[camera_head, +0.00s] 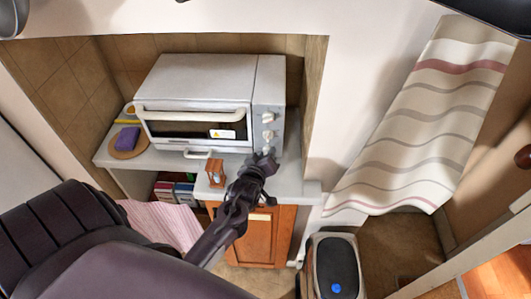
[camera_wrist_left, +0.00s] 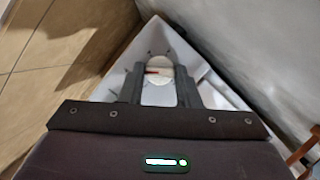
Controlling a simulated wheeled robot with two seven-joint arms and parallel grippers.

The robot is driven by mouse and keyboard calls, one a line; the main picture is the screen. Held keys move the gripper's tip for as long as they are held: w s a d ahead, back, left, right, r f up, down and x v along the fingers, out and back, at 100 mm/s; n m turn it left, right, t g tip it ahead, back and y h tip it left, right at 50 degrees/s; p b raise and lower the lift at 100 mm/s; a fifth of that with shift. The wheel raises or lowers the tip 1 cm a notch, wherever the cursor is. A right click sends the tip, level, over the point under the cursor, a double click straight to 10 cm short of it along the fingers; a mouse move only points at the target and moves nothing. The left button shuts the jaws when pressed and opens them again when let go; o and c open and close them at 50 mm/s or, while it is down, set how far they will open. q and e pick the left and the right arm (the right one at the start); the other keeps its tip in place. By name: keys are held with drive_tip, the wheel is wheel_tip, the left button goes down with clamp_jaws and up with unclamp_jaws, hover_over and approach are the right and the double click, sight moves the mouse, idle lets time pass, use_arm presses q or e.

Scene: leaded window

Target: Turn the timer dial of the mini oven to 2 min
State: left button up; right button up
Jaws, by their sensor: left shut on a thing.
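The silver mini oven (camera_head: 200,80) stands in a tiled niche, its control panel on the right side. Two pale dials, the upper (camera_head: 268,117) and the middle (camera_head: 268,134), show on the panel. My left gripper (camera_head: 265,155) is at the panel's lower end and partly hides the lowest dial. In the left wrist view my left gripper (camera_wrist_left: 160,68) has its two fingers on either side of a round white dial (camera_wrist_left: 160,62) with a red mark pointing left, and is shut on it. The dial's scale is too small to read. My right gripper is not in view.
The oven stands on a grey counter (camera_head: 170,160). A small wooden hourglass (camera_head: 215,172) stands close left of my left arm. A purple sponge (camera_head: 127,138) lies on a round board at the left. A bin (camera_head: 335,265) and a striped curtain (camera_head: 420,120) are at the right.

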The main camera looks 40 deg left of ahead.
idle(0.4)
use_arm(q)
drive_tip(key=o, duration=1)
drive_tip(key=shift+c, duration=0.2)
drive_tip(key=shift+s, duration=0.25)
drive_tip(key=b+v, duration=0.2)
drive_tip(key=v, duration=0.5)
drive_tip(key=shift+s+d+r, duration=0.1)
